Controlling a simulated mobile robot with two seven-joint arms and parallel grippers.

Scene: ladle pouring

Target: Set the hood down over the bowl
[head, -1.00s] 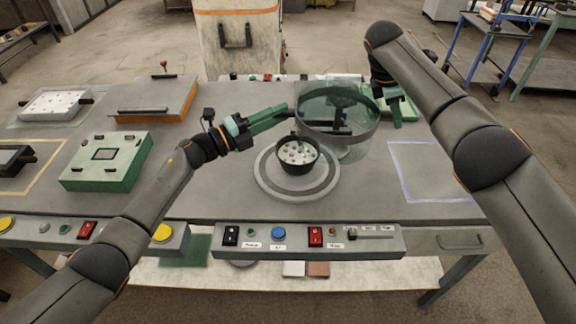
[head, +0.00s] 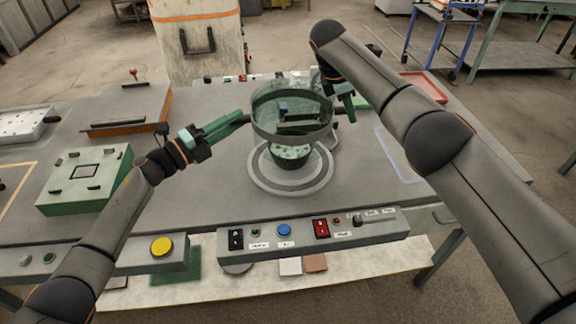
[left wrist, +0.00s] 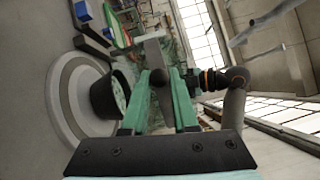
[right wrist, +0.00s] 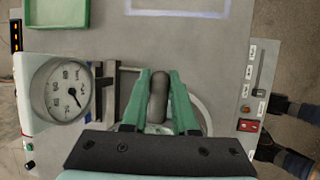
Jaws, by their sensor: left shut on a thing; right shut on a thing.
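The clear, greenish round hood (head: 292,132) with a grey lower band hangs above the dark bowl (head: 290,161). The bowl holds pale round pieces and stands on a round grey ringed plate (head: 262,180); it also shows in the left wrist view (left wrist: 103,97). The hood's band overlaps the bowl's far part in the head view; the bowl's near side shows below it. My left gripper (head: 240,120) is shut on the hood's left handle (left wrist: 158,78). My right gripper (head: 343,108) is shut on the handle (right wrist: 159,95) at the hood's right.
A green box (head: 85,178) and an orange-sided box (head: 130,108) stand to the left. A button panel (head: 310,229) runs along the front edge. A round gauge (right wrist: 68,90) shows in the right wrist view. Table right of the plate is clear, with a pale outline.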

